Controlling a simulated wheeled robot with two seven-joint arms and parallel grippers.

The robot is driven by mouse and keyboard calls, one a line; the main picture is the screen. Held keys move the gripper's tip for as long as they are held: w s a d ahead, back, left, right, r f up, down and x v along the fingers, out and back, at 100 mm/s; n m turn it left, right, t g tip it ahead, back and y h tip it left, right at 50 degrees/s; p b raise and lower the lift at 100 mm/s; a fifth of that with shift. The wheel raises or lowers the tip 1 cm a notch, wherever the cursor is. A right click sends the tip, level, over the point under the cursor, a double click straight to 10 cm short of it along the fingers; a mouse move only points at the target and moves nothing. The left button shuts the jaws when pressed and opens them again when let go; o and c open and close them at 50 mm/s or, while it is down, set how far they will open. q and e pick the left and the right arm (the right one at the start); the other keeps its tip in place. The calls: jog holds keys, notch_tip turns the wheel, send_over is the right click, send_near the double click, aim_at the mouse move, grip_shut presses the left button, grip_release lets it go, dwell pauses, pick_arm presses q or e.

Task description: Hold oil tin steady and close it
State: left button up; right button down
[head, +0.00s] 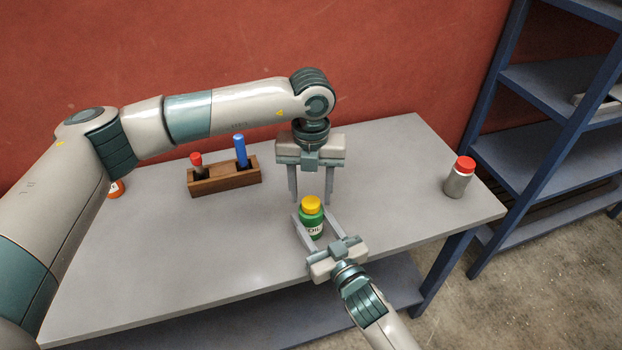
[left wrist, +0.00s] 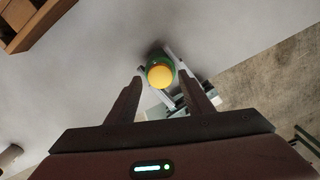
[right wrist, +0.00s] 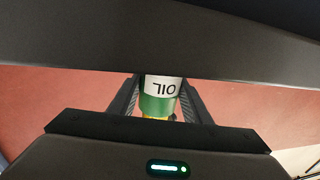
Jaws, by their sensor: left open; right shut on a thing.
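The oil tin (head: 311,222) is green with a white OIL label and stands upright on the table near its front edge. Its yellow cap (head: 311,204) sits on top. My right gripper (head: 309,226) is shut on the tin's body from the front; the tin also shows between its fingers in the right wrist view (right wrist: 159,95). My left gripper (head: 311,198) is open and points down above and just behind the tin. In the left wrist view the yellow cap (left wrist: 160,76) shows ahead, between the fingertips. Whether the cap is screwed tight cannot be told.
A wooden holder (head: 225,181) with a red-capped item and a blue item (head: 240,151) stands left of the tin. A grey jar with a red lid (head: 460,178) stands at the table's right. A blue shelf (head: 540,130) is beyond. The table between is clear.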

pick_arm(q)
jog(key=shift+f, duration=0.95)
jog(key=c, duration=1.1)
jog(key=shift+m, duration=0.3)
